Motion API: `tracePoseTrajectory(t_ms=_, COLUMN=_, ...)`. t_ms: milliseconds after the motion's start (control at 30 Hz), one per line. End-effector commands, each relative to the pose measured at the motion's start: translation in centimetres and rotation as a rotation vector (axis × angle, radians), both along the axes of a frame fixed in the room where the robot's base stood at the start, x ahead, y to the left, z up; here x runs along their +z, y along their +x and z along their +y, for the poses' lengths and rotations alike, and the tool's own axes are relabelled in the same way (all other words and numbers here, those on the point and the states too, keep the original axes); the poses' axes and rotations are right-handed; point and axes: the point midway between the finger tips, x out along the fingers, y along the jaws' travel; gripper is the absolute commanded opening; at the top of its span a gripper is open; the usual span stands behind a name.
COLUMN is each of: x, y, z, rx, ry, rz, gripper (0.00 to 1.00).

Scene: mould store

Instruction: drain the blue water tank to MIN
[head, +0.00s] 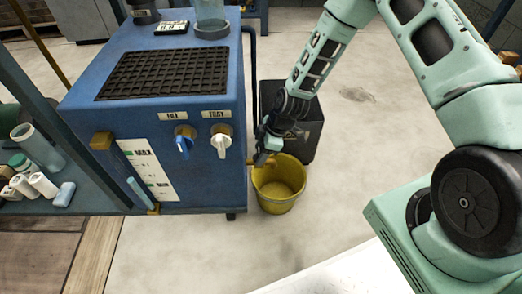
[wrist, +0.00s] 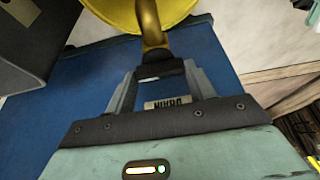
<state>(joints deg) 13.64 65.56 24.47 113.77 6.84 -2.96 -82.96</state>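The blue water tank (head: 190,125) stands at the left in the head view. Its sight tube (head: 138,192) runs slantwise beside a white card (head: 150,170) marked MAX near the top. Light teal fills the tube's lower part; the lower marks are too small to read. My gripper (head: 266,146) is at the tank's right side, above the yellow bucket (head: 280,190). In the wrist view my gripper (wrist: 159,76) has its fingers on both ends of a dark tap handle (wrist: 158,70), with no gap visible. A brass spout (wrist: 151,22) leads over the bucket. The drain label (wrist: 168,102) shows between the fingers.
The FILL tap (head: 184,142) and TRAY tap (head: 221,142) are on the tank's front. A black box (head: 300,135) stands behind the bucket. A shelf (head: 95,195) with bottles and rolls is at the left. The floor right of the bucket is clear.

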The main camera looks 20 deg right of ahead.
Motion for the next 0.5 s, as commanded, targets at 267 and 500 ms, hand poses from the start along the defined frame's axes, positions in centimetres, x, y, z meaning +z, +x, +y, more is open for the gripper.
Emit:
tracePoseTrajectory(t_ms=267, x=0.09, y=-0.04, z=0.01, rx=-0.019, ry=0.000, rz=0.000, gripper=0.32)
tracePoseTrajectory(t_ms=500, x=0.26, y=-0.20, z=0.03, rx=-0.127, ry=0.000, rz=0.002, gripper=0.32)
